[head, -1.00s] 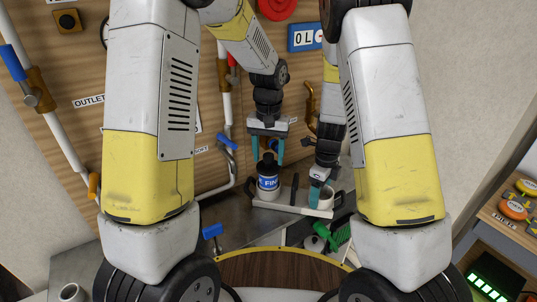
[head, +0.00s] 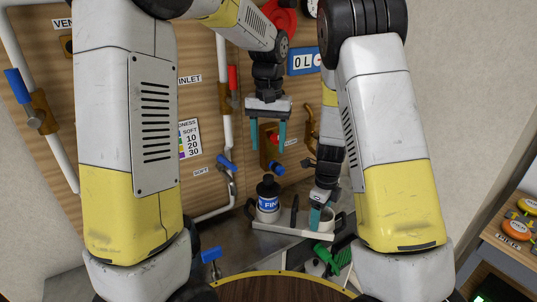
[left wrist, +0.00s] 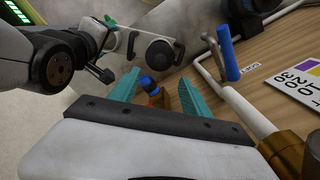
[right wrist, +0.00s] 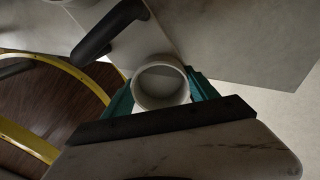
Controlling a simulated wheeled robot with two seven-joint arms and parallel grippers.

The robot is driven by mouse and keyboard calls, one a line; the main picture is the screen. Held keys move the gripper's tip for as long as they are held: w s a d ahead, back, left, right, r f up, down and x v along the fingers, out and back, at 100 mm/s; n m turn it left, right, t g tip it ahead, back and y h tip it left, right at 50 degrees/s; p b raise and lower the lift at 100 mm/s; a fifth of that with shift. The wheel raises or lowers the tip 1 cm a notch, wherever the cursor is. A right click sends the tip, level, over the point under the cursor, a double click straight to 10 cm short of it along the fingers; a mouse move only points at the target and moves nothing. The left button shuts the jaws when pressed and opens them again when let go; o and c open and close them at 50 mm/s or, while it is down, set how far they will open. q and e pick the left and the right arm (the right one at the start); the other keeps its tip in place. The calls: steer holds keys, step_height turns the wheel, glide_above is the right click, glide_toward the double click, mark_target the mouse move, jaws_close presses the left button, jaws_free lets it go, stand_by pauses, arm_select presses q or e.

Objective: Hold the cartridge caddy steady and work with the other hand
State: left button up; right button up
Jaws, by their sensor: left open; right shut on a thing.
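A blue-handled fitting (head: 277,168) is on the wooden panel just below my left gripper. Pipes with a blue lever (head: 226,163) and a red lever (head: 233,79) run left of the caddy. A green object (head: 338,258) lies to its front right.

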arm_select(q)
steer(key=shift+r, duration=0.3)
step_height(320, 180, up, 7)
steer(key=shift+f, duration=0.15)
stand_by(0.5)
arm_select(e)
steer(key=o, duration=1.8)
steer(key=shift+r, duration=0.1)
steer(key=shift+r, duration=3.9)
